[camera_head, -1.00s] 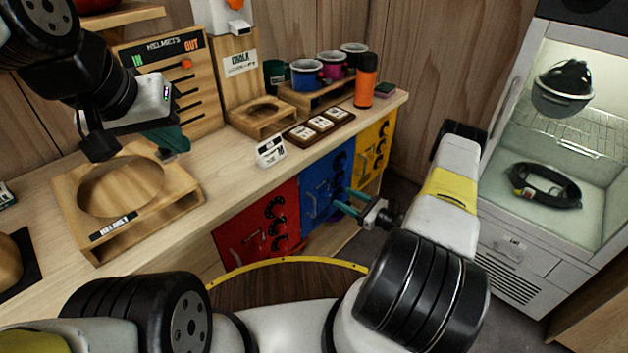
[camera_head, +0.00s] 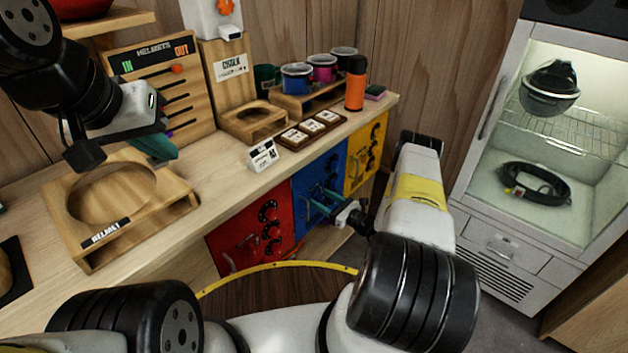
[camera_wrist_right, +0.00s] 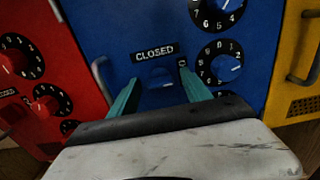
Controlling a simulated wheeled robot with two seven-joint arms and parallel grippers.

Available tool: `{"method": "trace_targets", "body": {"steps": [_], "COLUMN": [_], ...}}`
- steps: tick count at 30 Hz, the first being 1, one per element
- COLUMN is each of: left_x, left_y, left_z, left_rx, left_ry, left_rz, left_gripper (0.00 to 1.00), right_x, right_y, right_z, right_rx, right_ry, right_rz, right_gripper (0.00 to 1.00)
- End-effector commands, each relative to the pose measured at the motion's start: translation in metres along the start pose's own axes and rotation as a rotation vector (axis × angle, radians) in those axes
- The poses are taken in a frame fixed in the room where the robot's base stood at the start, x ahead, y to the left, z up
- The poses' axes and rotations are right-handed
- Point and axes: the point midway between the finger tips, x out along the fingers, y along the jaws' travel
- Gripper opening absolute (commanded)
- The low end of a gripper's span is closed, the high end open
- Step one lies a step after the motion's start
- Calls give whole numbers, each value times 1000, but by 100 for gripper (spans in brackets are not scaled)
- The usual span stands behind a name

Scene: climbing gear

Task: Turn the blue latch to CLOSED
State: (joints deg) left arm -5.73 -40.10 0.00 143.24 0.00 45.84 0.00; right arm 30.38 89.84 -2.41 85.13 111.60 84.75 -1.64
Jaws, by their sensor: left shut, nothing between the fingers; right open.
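The blue locker door (camera_head: 306,183) is in the front of the bench, between a red and a yellow door. In the right wrist view the blue latch (camera_wrist_right: 160,75) sits below a black CLOSED label (camera_wrist_right: 153,52), with part of it low in the picture. My right gripper (camera_head: 324,202) is open, its teal fingers (camera_wrist_right: 160,90) on either side of the latch in the picture; I cannot tell whether they touch it. The latch's angle is hard to read. My left gripper (camera_head: 160,149) is shut and empty above the wooden helmet stand (camera_head: 165,213).
Dial knobs (camera_wrist_right: 222,68) sit right of the latch, and a door handle (camera_wrist_right: 101,74) to its left. Mugs (camera_head: 297,77) and an orange bottle (camera_head: 355,85) stand on the bench. A lit cabinet (camera_head: 480,210) stands right.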

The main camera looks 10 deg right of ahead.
Motion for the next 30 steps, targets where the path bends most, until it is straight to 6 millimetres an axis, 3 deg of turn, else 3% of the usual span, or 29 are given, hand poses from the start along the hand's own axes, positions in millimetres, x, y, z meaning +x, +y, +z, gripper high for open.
{"method": "trace_targets", "body": {"steps": [3,11,20,30], "left_x": [0,0,0,0], "left_y": [0,0,0,0], "left_z": [0,0,0,0], "left_rx": [0,0,0,0], "left_ry": [0,0,0,0], "left_rz": [0,0,0,0], "left_gripper": [0,0,0,0], "right_x": [0,0,-1,-1], "right_y": [0,0,0,0], "right_z": [0,0,0,1], "right_rx": [0,0,-26,-226], "right_ry": [0,0,0,-2], "right_rz": [0,0,-1,-2], "right_gripper": [52,1,0,0]}}
